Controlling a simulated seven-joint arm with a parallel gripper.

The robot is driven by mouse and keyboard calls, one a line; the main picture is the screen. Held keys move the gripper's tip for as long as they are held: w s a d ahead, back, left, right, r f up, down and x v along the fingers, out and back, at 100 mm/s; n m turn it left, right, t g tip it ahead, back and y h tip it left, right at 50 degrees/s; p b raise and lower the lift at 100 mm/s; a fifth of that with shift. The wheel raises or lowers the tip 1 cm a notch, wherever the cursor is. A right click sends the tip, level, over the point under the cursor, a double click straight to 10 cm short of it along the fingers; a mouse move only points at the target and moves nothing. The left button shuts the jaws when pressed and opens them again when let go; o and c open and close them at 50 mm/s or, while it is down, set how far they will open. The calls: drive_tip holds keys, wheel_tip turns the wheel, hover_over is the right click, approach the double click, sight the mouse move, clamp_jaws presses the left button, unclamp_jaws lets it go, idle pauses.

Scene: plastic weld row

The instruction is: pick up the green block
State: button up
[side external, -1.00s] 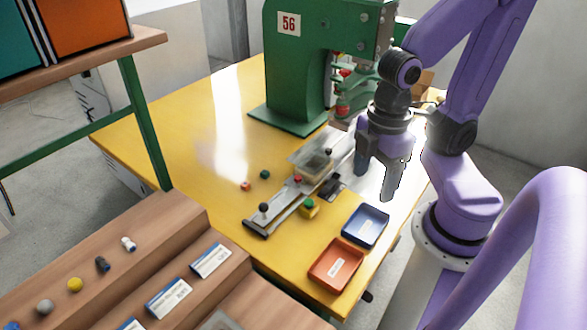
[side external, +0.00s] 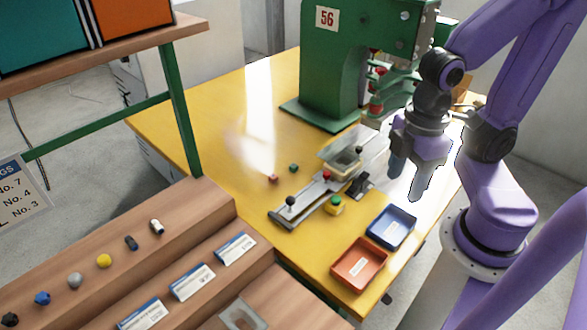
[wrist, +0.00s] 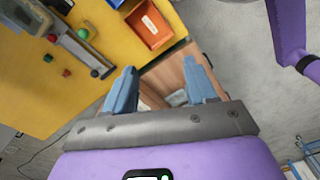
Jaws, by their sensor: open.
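The green block (side external: 293,167) is a small dark green cube lying on the yellow table, near a small red block (side external: 273,179). In the wrist view the green block (wrist: 47,58) shows small at the left, outside the space between my fingers. My gripper (side external: 406,183) is open and empty, pointing down above the right side of the table, well to the right of the block. In the wrist view its two blue-grey fingers (wrist: 160,68) stand apart with nothing between them.
A metal slide fixture with a black knob (side external: 291,201) and a green button on a yellow box (side external: 334,204) lie between gripper and block. A blue tray (side external: 391,228) and an orange tray (side external: 359,264) stand in front. A green press (side external: 335,70) stands behind.

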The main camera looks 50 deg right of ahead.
drive_tip(key=w+a+f+m+h, duration=0.1)
drive_tip(key=w+f+m, duration=0.1)
drive_tip(key=w+m, duration=0.95)
drive_tip(key=w+a+f+m+h, duration=0.1)
drive_tip(key=w+f+m, duration=0.4)
drive_tip(key=w, duration=1.2)
drive_tip(key=m+h, duration=0.2)
drive_tip(key=m, duration=1.1)
approach(293, 166)
drive_tip(key=shift+d+x, duration=0.2)
drive_tip(key=shift+x, duration=4.15)
drive_tip(key=shift+a, duration=0.1)
clamp_jaws()
